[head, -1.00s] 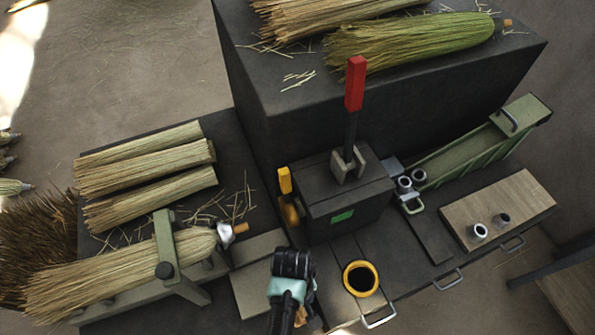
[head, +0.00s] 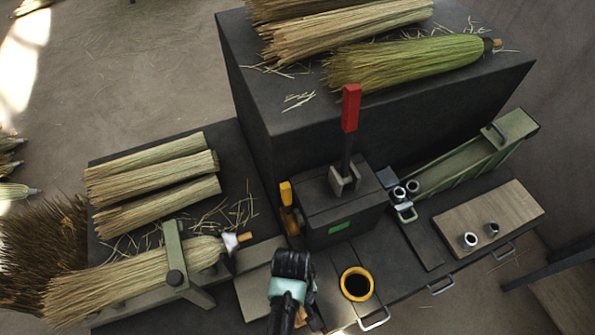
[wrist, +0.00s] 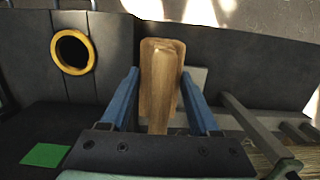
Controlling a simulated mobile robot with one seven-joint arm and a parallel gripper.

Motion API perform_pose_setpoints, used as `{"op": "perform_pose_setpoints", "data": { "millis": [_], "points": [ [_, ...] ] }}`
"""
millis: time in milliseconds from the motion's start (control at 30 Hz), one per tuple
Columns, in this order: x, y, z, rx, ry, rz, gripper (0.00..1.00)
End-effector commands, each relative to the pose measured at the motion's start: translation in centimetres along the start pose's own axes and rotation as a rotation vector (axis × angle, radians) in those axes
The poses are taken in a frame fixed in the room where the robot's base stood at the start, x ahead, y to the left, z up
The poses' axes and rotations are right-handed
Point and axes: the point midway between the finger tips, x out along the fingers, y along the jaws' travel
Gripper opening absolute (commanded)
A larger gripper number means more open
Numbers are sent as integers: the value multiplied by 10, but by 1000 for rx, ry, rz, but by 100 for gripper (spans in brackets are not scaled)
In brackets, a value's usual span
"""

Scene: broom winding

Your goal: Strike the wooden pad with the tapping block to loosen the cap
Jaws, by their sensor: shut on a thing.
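My gripper (head: 292,265) is in front of the dark press, left of the yellow-rimmed hole. In the wrist view its two blue fingers (wrist: 160,105) are shut on a light wooden block (wrist: 160,85), which I take for the tapping block. A sliver of wood (head: 312,318) shows beside the gripper in the head view. A wooden board (head: 505,208), perhaps the pad, lies at the right with two metal cylinders (head: 470,240) on it. A broom (head: 140,275) lies clamped at the left, with a metal cone cap (head: 231,243) on its end. The block is well apart from the board.
The press (head: 335,205) with a red-handled lever (head: 350,108) stands behind my gripper. The yellow-rimmed hole (head: 344,285) is to its right. A green trough (head: 470,160) is at the right. Straw bundles (head: 150,185) lie at the left. A grey plate (head: 255,290) is bare.

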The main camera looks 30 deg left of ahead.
Motion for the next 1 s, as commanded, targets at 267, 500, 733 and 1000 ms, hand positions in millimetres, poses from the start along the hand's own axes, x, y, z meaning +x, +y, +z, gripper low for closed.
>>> {"op": "perform_pose_setpoints", "data": {
  "millis": [267, 500, 733, 1000],
  "points": [
    [-1, 0, 0, 0, 1, 1, 0],
    [16, 0, -2, 0, 0, 0, 0],
    [72, 0, -9, 0, 0, 0, 0],
    [77, 0, -10, 1, 2, 1, 0]
  ]
}}
